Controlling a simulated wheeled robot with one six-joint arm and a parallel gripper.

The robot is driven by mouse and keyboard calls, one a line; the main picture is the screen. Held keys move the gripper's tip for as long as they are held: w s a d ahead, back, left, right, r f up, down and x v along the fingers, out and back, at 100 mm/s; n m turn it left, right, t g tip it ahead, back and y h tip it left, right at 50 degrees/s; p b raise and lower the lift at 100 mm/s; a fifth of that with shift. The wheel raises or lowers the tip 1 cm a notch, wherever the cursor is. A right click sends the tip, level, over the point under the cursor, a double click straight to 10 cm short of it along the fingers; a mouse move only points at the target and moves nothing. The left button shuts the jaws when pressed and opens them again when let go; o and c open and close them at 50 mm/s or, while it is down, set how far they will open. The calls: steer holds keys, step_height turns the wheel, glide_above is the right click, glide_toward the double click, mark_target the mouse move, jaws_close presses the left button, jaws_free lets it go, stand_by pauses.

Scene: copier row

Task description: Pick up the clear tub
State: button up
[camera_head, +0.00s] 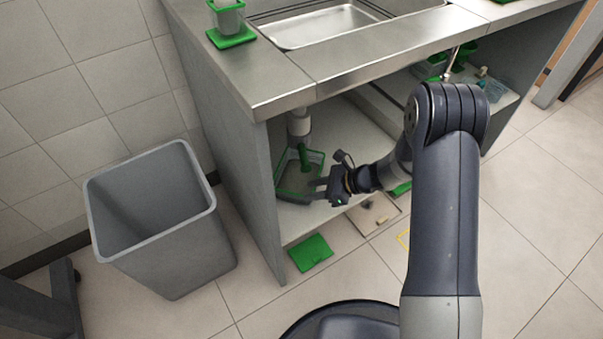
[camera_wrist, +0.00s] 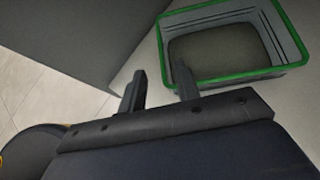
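A see-through greyish tub with a green rim (camera_head: 313,157) stands on the floor of the cabinet under the sink. It also shows in the wrist view (camera_wrist: 236,78), at the upper right, with a dull grey-green bottom inside. My gripper (camera_head: 318,190) is beside the tub's near right side in the head view. In the wrist view my gripper's fingers (camera_wrist: 160,82) are apart with nothing between them. The right finger overlaps the tub's left corner; I cannot tell whether it touches. The left finger is clear of the tub.
The cabinet's side panel (camera_head: 232,165) and the counter edge (camera_head: 290,95) bound the space around the tub. A drain pipe (camera_head: 299,122) hangs above it. A grey waste bin (camera_head: 165,225) stands outside at left. A green mat (camera_head: 310,252) lies in front on the floor.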

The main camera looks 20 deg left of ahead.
steer(key=b+x, duration=0.1)
steer(key=x, duration=0.1)
steer(key=b+x, duration=0.1)
steer(key=x, duration=0.2)
steer(key=b+x, duration=0.1)
steer(key=x, duration=0.2)
steer(key=shift+w+a+f, duration=0.2)
steer(key=shift+w, duration=0.05)
steer(key=shift+c, duration=0.5)
jaws_close()
steer(key=shift+r, duration=0.1)
